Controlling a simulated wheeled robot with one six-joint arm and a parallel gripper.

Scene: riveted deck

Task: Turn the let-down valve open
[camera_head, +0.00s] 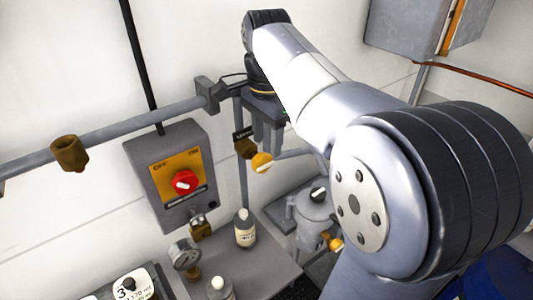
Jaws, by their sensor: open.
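A small brass valve (246,148) with a round yellow handle (262,162) sits on the vertical pipe below the horizontal pipe. A black tag, too small to read, is just above it; I take this to be the let-down valve. My gripper (268,143) points down, its two fingers open, just above and slightly right of the yellow handle. It appears empty, and I cannot tell whether a finger touches the handle. My gripper and arm hide part of the piping behind.
A grey box with a red rotary switch (185,182) hangs at left. A grey vessel (314,215) with another yellow-handled fitting (333,242) is below right. A grey pipe (110,131) crosses the left.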

